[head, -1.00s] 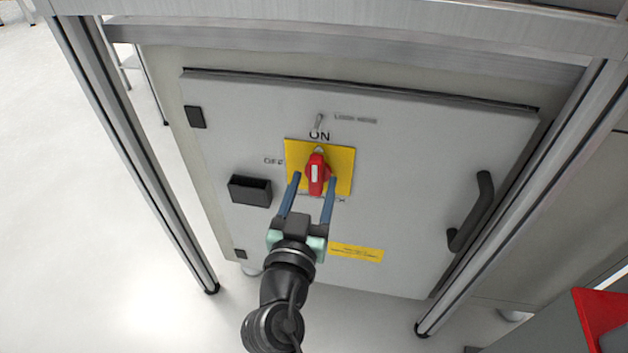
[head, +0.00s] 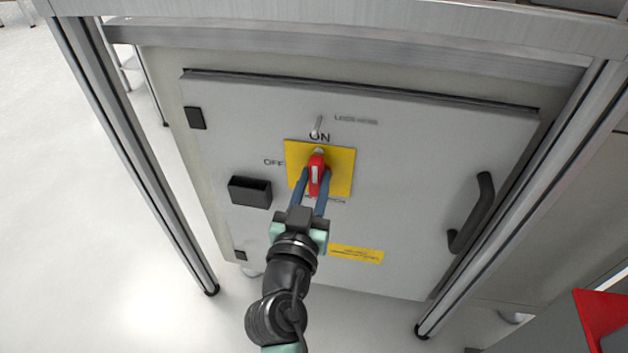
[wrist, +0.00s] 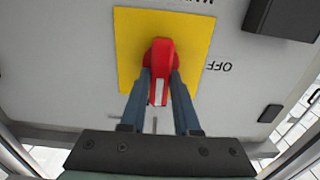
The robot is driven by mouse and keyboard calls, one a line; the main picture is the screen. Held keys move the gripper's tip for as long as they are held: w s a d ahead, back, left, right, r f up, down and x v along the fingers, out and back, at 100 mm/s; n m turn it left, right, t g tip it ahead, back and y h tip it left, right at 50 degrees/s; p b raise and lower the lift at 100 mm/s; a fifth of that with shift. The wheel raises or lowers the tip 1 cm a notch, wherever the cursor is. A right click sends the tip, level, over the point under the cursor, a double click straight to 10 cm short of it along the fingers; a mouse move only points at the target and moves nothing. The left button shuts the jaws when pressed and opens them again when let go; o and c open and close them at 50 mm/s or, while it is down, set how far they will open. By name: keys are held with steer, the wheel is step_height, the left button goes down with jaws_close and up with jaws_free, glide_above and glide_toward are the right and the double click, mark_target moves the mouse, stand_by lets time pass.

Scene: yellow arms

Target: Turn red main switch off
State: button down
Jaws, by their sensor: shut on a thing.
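The red main switch (head: 316,174) is a rotary knob with a white mark, on a yellow plate (head: 342,158) on the grey cabinet door. The knob stands upright in the head view, its white mark toward the "ON" label; "OFF" is printed left of the plate. My gripper (head: 315,178) has its two blue fingers shut on the knob, one on each side. The wrist view shows the red knob (wrist: 160,60) between the fingers (wrist: 161,85), with "OFF" upside down at the right of the yellow plate (wrist: 130,50).
A black handle (head: 472,212) is at the door's right, and a black box (head: 250,191) protrudes left of the plate. A small metal pin (head: 317,126) sits above "ON". Metal frame posts (head: 140,165) flank the cabinet.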

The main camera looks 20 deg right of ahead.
steer(key=shift+n, duration=0.4)
steer(key=n, duration=0.4)
steer(key=shift+w+a+p, duration=0.15)
steer(key=shift+a+p, duration=0.05)
steer(key=shift+p, duration=0.15)
steer(key=n, duration=0.2)
steer(key=n+p, duration=0.1)
steer(key=n, duration=0.1)
steer(key=shift+w+a+f, duration=0.1)
steer(key=shift+a+f, duration=0.05)
steer(key=shift+w+a+f+n+p, duration=0.15)
steer(key=shift+n+p, duration=0.25)
steer(key=shift+n, duration=1.1)
steer(key=shift+s+d+f+n+p, duration=0.15)
steer(key=shift+n+p, duration=0.25)
steer(key=shift+n, duration=1.1)
steer(key=shift+w+a+f+n+p, duration=0.15)
steer(key=shift+n+p, duration=0.25)
steer(key=shift+n, duration=1.1)
steer(key=shift+f, duration=0.1)
steer(key=c, duration=0.6)
jaws_free()
steer(key=shift+c, duration=0.2)
